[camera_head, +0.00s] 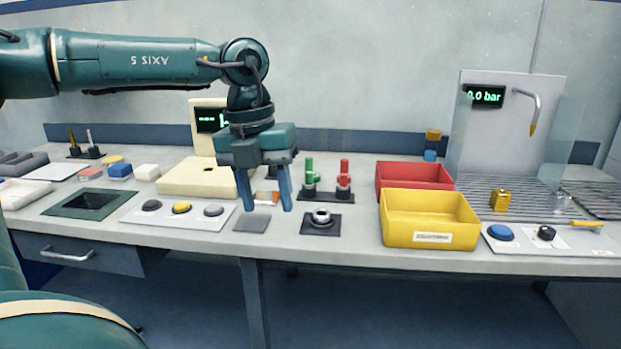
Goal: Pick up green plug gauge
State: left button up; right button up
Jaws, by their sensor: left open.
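The green plug gauge (309,173) stands upright in a dark holder (325,196) on the bench. A red plug gauge (344,175) stands beside it on the right in the same holder. My right gripper does not show.
A red bin (414,172) and a yellow bin (430,235) stand right of the gauges. A ring gauge on a dark base (320,222) sits in front.

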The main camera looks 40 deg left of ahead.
aim_at(309, 169)
jog(key=i+j, duration=1)
jog(key=i, duration=0.2)
